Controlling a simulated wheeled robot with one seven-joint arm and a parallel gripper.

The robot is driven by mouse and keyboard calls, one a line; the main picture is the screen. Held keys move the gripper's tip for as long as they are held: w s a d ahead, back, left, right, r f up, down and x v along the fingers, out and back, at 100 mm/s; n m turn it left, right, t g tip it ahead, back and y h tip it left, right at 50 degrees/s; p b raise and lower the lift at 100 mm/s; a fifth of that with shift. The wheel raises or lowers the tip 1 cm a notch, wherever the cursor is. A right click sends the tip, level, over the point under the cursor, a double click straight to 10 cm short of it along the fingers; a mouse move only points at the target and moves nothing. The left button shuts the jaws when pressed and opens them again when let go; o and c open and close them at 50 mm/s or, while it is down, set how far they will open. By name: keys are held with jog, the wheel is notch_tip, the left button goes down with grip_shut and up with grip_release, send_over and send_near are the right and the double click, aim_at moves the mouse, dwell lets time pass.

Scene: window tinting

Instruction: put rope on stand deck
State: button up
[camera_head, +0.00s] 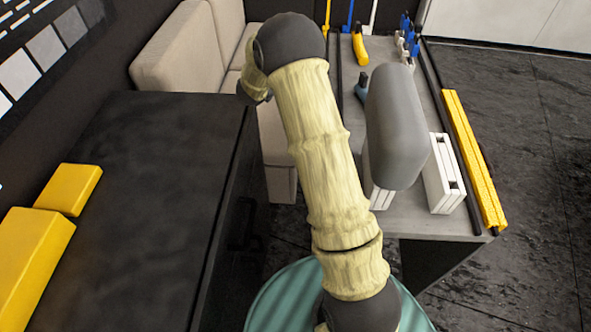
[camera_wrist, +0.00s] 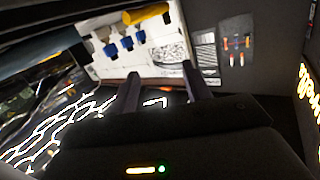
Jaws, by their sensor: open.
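I cannot make out a rope for certain in either view. No surface can be surely told as the stand deck; a grey-topped bench (camera_head: 408,214) stands right of my arm in the head view. A grey rounded block sits over its near part (camera_head: 398,125), beside white slotted blocks (camera_head: 441,176). In the wrist view my gripper (camera_wrist: 160,70) shows two dark fingers spread apart, with nothing seen between them. My gripper is not clearly seen in the head view.
A beige sofa (camera_head: 190,55) is behind. Yellow and blue tools (camera_head: 360,48) lie at the bench's far end. A long yellow strip (camera_head: 474,160) lines its right edge. Dark floor at right is clear.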

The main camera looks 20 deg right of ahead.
jog(key=s+a+n+t+y, duration=0.2)
jog(key=s+a+n+y, duration=0.65)
jog(key=a+y, duration=0.4)
jog(key=s+a+f+n+g, duration=0.1)
jog(key=s+g, duration=0.3)
jog(key=s, duration=0.9)
jog(key=s+a+f+n+g+y, duration=0.1)
jog(key=s+f+n+g, duration=0.2)
jog(key=s, duration=0.9)
jog(key=shift+s+a+f+g, duration=0.4)
jog(key=shift+g, duration=0.2)
jog(key=shift+n+y, duration=0.25)
